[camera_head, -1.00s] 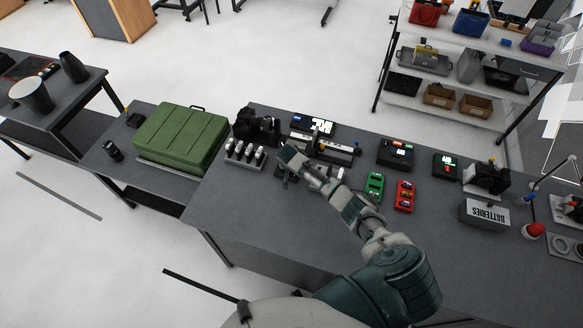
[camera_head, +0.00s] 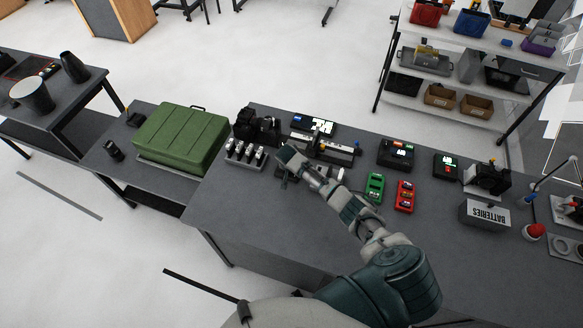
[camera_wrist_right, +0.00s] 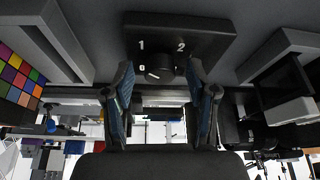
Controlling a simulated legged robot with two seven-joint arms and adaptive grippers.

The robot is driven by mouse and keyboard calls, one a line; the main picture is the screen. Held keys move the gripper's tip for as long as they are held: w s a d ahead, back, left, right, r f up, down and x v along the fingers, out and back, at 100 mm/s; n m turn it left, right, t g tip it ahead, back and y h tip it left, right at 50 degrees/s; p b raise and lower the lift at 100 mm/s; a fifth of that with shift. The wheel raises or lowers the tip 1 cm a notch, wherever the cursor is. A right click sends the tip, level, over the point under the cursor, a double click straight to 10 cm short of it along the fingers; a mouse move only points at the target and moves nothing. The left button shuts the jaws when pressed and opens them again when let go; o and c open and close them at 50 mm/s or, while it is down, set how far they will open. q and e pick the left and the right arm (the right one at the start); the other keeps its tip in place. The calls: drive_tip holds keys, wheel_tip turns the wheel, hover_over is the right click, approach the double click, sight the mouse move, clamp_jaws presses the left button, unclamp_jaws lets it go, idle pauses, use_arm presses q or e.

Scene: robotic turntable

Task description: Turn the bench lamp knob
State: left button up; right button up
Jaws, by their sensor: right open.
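The knob (camera_wrist_right: 159,64) is a dark round dial on a black box (camera_wrist_right: 205,36) marked 0, 1 and 2 in the right wrist view. A small pale mark shows low on the knob, near the 0. My right gripper (camera_wrist_right: 160,70) is open, with its two blue-padded fingers apart and their tips at either side of the knob in the picture. I cannot tell whether they touch it. In the head view my right gripper (camera_head: 284,172) is over the bench, and my own arm hides the knob. My left gripper is not in view.
A rack of small bottles (camera_head: 245,153) stands left of my right gripper. A slide-like device (camera_head: 335,149) lies behind it. Green (camera_head: 375,188) and red (camera_head: 405,196) modules lie right of my forearm. The bench's front left (camera_head: 245,215) is clear.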

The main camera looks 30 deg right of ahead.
drive_tip(key=v, duration=1.1)
drive_tip(key=shift+r, duration=0.35)
drive_tip(key=shift+s+a, duration=0.1)
drive_tip(key=shift+s, duration=0.05)
